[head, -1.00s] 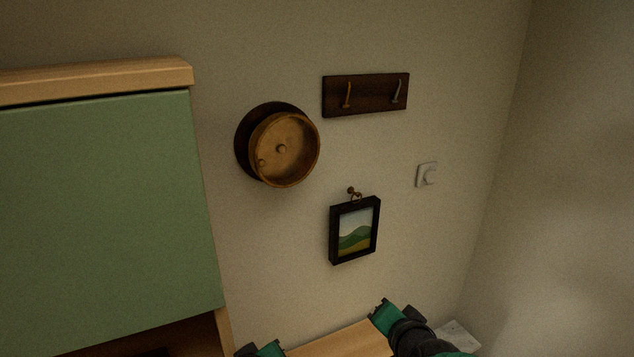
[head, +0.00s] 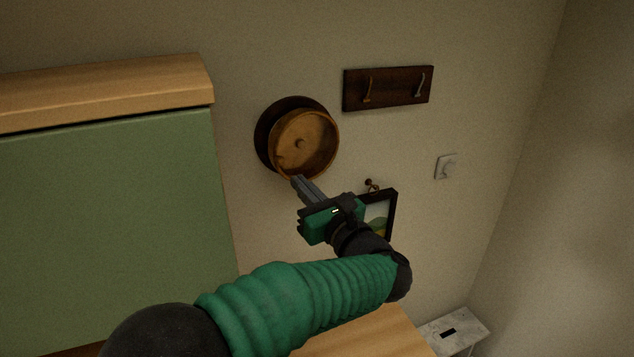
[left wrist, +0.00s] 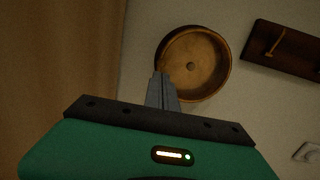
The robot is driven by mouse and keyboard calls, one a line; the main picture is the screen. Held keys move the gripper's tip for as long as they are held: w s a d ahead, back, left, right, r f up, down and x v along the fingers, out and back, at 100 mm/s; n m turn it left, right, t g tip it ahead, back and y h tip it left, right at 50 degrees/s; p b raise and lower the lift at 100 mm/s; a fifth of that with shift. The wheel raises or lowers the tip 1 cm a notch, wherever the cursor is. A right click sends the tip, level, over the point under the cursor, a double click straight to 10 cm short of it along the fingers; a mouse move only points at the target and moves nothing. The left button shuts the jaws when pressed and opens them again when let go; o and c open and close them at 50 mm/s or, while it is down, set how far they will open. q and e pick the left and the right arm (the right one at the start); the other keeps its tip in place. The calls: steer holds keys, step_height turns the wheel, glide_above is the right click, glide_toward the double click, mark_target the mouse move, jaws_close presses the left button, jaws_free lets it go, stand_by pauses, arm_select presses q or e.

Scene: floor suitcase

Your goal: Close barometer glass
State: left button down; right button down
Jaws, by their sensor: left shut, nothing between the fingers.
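The barometer (head: 304,143) is a round, brass-coloured case on a dark round wooden backing on the wall. It also shows in the left wrist view (left wrist: 205,62). A small round knob or hub sits at the middle of its face. In the left wrist view the fingertips (left wrist: 160,76) overlap the rim's lower left. I cannot tell if they touch. My right gripper is out of view.
A green cabinet (head: 110,220) with a wooden top stands at the left. A dark hook rack (head: 388,88) hangs right of the barometer. A framed picture (head: 379,215) hangs below, partly behind my left gripper. A white wall switch (head: 446,166) is further right.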

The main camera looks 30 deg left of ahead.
mark_target(282, 162)
arm_select(q)
steer(key=p+x, duration=0.1)
steer(key=x, duration=0.1)
steer(key=r+p+x, duration=0.1)
steer(key=p+x, duration=0.1)
steer(key=shift+w+a+p, duration=0.15)
steer(key=shift+w+p, duration=0.1)
steer(key=shift+p, duration=0.05)
steer(key=shift+w+a, duration=0.25)
steer(key=shift+a, duration=0.05)
steer(key=shift+w+a+f+p, duration=0.25)
steer(key=shift+p, duration=0.1)
steer(key=shift+a, duration=0.15)
steer(key=shift+a+f, duration=0.1)
steer(key=a+b, duration=0.1)
steer(key=b, duration=0.3)
steer(key=a+b, duration=0.2)
steer(key=b, duration=0.2)
steer(key=shift+w+a+r, duration=0.15)
steer(key=shift+a+r, duration=0.05)
steer(key=shift+a, duration=0.1)
